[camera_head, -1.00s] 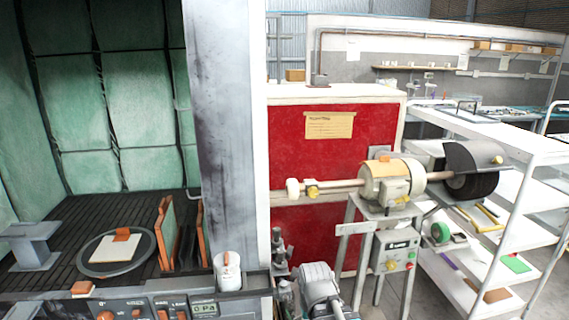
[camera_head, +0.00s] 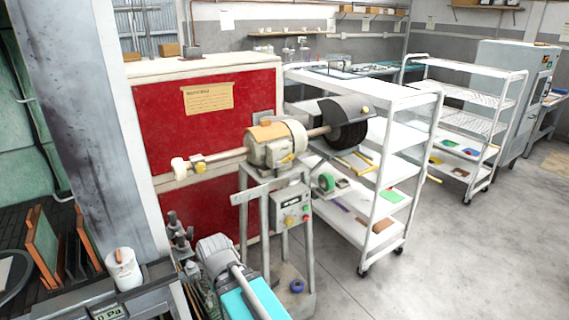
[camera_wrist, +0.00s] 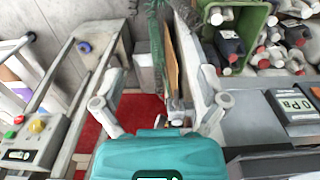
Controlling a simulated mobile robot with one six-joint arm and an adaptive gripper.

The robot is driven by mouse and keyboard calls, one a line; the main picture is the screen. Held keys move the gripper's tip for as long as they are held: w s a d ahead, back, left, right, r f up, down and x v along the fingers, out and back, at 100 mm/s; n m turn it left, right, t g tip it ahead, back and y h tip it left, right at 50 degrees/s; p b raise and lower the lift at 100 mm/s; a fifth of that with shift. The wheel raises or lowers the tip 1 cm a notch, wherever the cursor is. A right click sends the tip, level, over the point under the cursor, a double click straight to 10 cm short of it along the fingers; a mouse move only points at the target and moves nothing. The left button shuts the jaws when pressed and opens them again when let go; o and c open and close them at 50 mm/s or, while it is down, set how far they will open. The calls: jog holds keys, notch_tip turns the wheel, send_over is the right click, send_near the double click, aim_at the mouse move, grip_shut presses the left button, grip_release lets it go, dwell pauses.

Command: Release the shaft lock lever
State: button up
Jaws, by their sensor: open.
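The buffing machine (camera_head: 275,146) stands on a metal stand in front of the red panel, with a shaft to each side. A small yellow lever (camera_head: 288,158) sits low on its housing; I cannot tell its exact setting. A yellow knob-like part (camera_head: 199,168) sits near the white buffing end (camera_head: 178,164) of the left shaft. In the wrist view, my gripper (camera_wrist: 157,104) has its two grey fingers spread wide, with nothing held between them. The machine's head and lever are not clearly visible there. My teal arm part (camera_head: 250,299) shows low in the head view, apart from the lever.
The control box (camera_head: 291,208) with coloured buttons is on the stand, below the machine. White shelf carts (camera_head: 410,98) stand to the right. A white cup (camera_head: 123,268) sits on the bench at left. A green crate (camera_wrist: 238,22) of bottles shows in the wrist view. Floor at right is clear.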

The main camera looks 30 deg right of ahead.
jog(key=shift+w, duration=0.1)
jog(key=c, duration=0.4)
jog(key=shift+w+d+r+m, duration=0.1)
jog(key=shift+w+d+m, duration=0.15)
jog(key=shift+w+m, duration=0.2)
jog(key=c, duration=0.5)
jog(key=shift+w+d+r+m+t+y, duration=0.1)
jog(key=shift+w+d+m+t+y, duration=0.25)
jog(key=shift+w, duration=0.2)
jog(key=shift+w+d+r+m+t+y, duration=0.15)
jog(key=shift+w+d+m, duration=0.1)
jog(key=shift+w+m, duration=0.2)
grip_shut()
jog(key=w+d+r+m+t+y+p, duration=0.1)
jog(key=w+d+r+m+t, duration=0.2)
jog(key=w+d+m, duration=0.45)
jog(key=w+d+r+m+t+y+p, duration=0.1)
jog(key=w+d+r+m+t, duration=0.25)
jog(key=w+d+m, duration=0.35)
jog(key=w+d+r+m+t+h, duration=0.1)
jog(key=d+r+m+t+h, duration=0.1)
jog(key=d+m, duration=0.6)
jog(key=w+d+r+m+t+h, duration=0.2)
jog(key=d+r+m+t, duration=0.2)
jog(key=d, duration=1.6)
notch_tip(320, 180, up, 2)
jog(key=m, duration=0.4)
jog(key=shift+d+r+t+h+p, duration=0.2)
jog(key=shift+d+t+h+p, duration=0.1)
jog(key=shift+t+h+p, duration=0.1)
